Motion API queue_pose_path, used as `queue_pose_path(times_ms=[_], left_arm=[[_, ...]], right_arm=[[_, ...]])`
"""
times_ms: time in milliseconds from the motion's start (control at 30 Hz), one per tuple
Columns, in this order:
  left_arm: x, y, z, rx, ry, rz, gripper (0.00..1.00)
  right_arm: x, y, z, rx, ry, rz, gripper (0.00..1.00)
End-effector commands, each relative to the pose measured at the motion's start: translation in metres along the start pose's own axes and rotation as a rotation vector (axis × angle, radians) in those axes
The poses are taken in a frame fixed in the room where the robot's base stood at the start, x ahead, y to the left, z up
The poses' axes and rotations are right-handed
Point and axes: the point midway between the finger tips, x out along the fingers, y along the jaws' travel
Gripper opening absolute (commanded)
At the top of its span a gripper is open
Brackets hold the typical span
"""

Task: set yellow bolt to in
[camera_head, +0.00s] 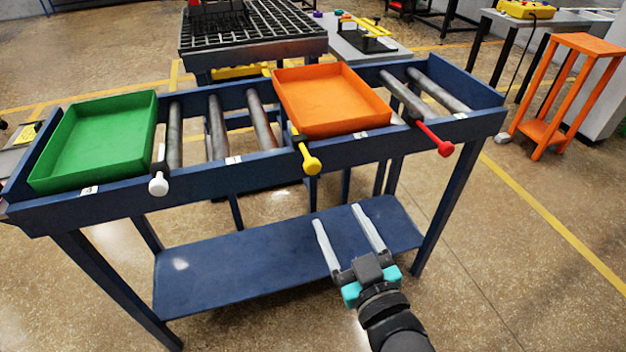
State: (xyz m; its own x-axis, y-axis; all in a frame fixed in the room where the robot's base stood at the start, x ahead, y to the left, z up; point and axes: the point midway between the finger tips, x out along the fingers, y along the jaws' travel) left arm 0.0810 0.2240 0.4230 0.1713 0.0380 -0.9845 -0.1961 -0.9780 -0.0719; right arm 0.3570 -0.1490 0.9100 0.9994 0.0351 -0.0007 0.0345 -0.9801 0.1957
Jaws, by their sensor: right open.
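The yellow bolt (310,162) has a round knob and sticks out from the front rail of the blue roller table, just below the orange tray (332,100). Part of its shaft runs back along the tray's left side. My right gripper (343,229) is open and empty, its two pale fingers pointing up and away. In the picture it lies below and to the right of the yellow knob, over the lower shelf, and apart from it. My left gripper is not in view.
A white bolt (158,185) and a red bolt (440,144) also stick out from the front rail (260,164). A green tray (100,140) sits at the left on the table. The lower shelf (240,265) is bare. An orange stand (565,90) is at the right.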

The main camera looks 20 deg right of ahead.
Motion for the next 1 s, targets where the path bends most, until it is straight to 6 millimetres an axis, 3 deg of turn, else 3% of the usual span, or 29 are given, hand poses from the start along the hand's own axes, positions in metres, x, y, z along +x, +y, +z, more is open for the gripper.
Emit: queue_pose_path(times_ms=[267,1000], left_arm=[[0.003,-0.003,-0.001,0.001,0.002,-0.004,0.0],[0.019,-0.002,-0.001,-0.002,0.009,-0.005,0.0]], right_arm=[[0.016,0.001,-0.002,0.0,0.005,0.001,0.72],[0.118,0.0,-0.001,-0.001,0.002,0.0,0.72]])
